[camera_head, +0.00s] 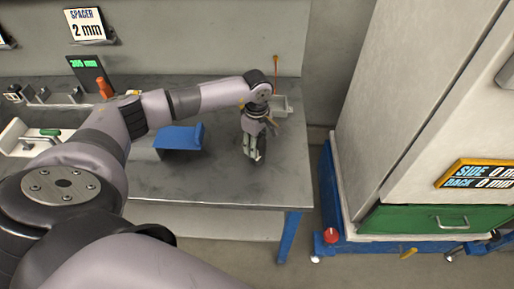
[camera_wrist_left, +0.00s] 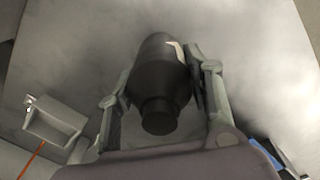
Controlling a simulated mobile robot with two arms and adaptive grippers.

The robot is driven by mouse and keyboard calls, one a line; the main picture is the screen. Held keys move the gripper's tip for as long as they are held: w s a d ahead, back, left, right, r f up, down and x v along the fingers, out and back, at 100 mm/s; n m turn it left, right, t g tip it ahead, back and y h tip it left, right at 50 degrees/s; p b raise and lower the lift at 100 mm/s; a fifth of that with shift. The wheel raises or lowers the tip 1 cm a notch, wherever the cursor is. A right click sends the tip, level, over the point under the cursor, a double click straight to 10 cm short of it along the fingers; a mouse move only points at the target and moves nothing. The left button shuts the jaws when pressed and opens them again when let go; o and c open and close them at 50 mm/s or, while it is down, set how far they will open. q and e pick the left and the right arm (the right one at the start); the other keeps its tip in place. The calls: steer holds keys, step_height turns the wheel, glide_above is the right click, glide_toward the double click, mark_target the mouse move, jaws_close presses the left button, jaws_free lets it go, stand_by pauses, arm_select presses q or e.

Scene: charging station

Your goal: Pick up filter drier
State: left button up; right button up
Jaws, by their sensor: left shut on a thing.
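The filter drier (camera_wrist_left: 158,78) is a dark, rounded cylinder with a narrower stub end and a small pale label. In the left wrist view it sits between the two fingers of my left gripper (camera_wrist_left: 165,98), which is shut on it. In the head view my left gripper (camera_head: 254,148) points down over the right end of the grey workbench (camera_head: 215,188). The drier there is a dark shape mostly hidden by the fingers. I cannot tell whether it still touches the bench. My right gripper is not in view.
A blue holder (camera_head: 180,137) stands on the bench left of my gripper. A small grey tray (camera_head: 283,106) is behind it; the tray also shows in the wrist view (camera_wrist_left: 52,122). A white cabinet on a blue base (camera_head: 345,215) stands to the right, past a gap.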

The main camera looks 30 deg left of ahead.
arm_select(q)
steer(key=c, duration=0.4)
